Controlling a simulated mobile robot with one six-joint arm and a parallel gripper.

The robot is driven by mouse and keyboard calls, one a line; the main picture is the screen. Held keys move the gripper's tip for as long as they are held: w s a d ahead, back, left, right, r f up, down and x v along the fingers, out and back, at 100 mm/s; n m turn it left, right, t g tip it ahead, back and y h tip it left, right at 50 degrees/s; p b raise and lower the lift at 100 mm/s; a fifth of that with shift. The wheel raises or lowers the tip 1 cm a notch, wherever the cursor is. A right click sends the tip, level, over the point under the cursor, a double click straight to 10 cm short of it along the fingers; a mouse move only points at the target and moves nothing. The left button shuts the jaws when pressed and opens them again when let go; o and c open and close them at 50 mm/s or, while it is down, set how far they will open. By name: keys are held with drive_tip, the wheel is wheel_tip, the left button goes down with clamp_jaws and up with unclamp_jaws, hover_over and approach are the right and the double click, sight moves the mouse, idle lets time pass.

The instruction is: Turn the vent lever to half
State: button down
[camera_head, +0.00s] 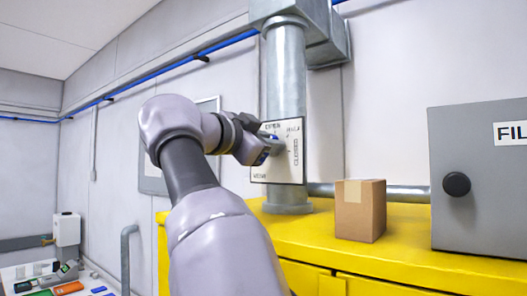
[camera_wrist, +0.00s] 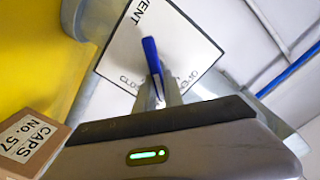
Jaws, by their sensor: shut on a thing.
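The vent lever (camera_wrist: 150,50) is a blue bar on a white square sign plate (camera_wrist: 185,40), seen upside down in the wrist view. My gripper (camera_wrist: 157,88) is shut on the lever, with a finger on each side. The lever runs down between the lettering for CLOSED at left and OPEN at right; the fingers cover the space between these words. In the head view, the sign plate (camera_head: 297,170) is on a grey vent pipe, and HALF shows at its upper right corner. My gripper (camera_head: 273,147) covers most of the lever there, so its exact angle is unclear.
A cardboard box (camera_head: 360,215) and a grey box with a black knob (camera_head: 480,170) stand on the cabinet to the right. A blue line (camera_head: 165,72) runs along the wall.

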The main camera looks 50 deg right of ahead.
drive_tip(key=shift+m+b, duration=0.3)
drive_tip(key=shift+m, duration=0.2)
drive_tip(key=c, duration=1.4)
unclamp_jaws()
drive_tip(key=shift+c, duration=0.2)
drive_tip(key=s+a, duration=0.1)
drive_tip(key=a, duration=1.6)
drive_tip(key=shift+s+a, duration=0.2)
drive_tip(key=shift+s, duration=0.1)
drive_tip(key=shift+f, duration=0.1)
